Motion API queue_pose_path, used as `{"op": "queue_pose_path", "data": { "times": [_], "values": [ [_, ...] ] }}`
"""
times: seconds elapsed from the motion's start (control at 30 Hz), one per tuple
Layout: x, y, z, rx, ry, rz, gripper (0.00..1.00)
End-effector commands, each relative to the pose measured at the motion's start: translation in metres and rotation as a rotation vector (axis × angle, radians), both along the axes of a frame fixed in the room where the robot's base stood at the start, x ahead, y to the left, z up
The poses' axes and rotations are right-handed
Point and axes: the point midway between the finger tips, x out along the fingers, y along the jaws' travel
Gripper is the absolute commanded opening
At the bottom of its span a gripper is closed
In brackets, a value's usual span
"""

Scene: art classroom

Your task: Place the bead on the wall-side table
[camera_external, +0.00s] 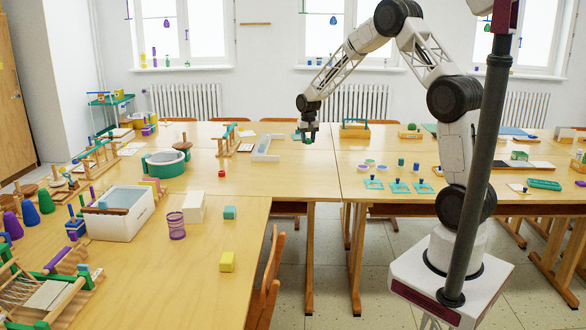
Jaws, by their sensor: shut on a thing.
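The wall-side table (285,176) seems to be the long wooden one under the windows. The held thing appears above its surface; the height gap is hard to judge.
A white tray (264,148) and wooden frame (228,140) stand left of my gripper. A teal round tub (166,163) is farther left. Small bowls (369,162) and teal pieces (399,186) lie to the right.

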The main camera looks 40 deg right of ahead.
Motion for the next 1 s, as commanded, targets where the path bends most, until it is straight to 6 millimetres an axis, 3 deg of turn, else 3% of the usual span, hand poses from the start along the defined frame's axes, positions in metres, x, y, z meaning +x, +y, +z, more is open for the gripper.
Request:
{"op": "queue_pose_path", "data": {
  "times": [0.03,0.3,0.5,0.73,1.0],
  "values": [
    [-0.004,-0.016,0.0,0.0,0.0,-0.026,0.16],
    [-0.027,-0.087,-0.001,0.0,0.0,-0.16,0.16],
    [-0.043,-0.126,-0.001,0.0,0.0,-0.236,0.16],
    [-0.058,-0.161,-0.001,0.0,0.0,-0.302,0.16],
    [-0.056,-0.157,-0.06,0.0,0.002,-0.297,0.16]
  ]
}}
